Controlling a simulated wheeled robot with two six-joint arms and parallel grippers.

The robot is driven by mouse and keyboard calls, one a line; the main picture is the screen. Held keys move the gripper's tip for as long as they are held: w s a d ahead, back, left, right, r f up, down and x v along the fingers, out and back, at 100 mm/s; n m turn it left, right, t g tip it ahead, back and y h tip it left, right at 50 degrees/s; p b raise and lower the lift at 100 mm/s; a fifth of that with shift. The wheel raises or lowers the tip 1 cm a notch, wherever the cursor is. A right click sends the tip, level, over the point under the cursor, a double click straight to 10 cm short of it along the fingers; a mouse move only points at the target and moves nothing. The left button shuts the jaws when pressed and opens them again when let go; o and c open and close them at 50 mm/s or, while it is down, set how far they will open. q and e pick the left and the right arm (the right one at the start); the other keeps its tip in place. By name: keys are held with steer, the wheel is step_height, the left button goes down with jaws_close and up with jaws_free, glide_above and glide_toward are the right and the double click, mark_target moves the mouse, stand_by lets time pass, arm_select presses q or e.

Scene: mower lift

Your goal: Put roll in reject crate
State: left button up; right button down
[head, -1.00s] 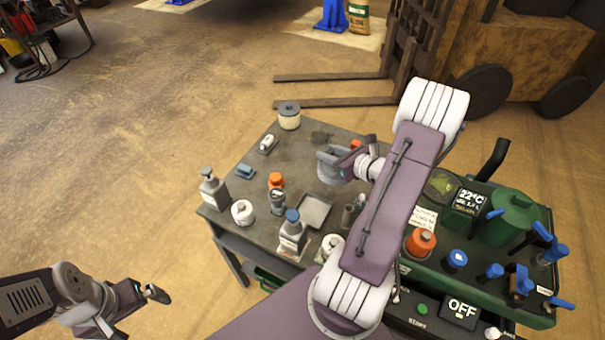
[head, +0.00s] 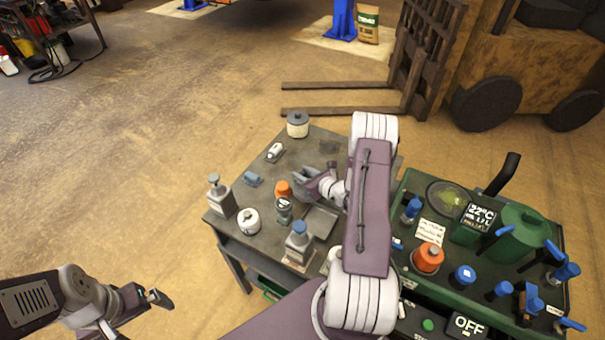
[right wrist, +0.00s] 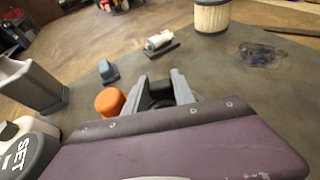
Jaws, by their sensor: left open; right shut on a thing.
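A green machine (head: 480,260) stands at right.

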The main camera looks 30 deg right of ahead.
steer(key=c, duration=1.5)
jaws_free()
steer(key=shift+f, duration=0.1)
steer(key=o, duration=0.4)
steer(key=shift+o, duration=0.2)
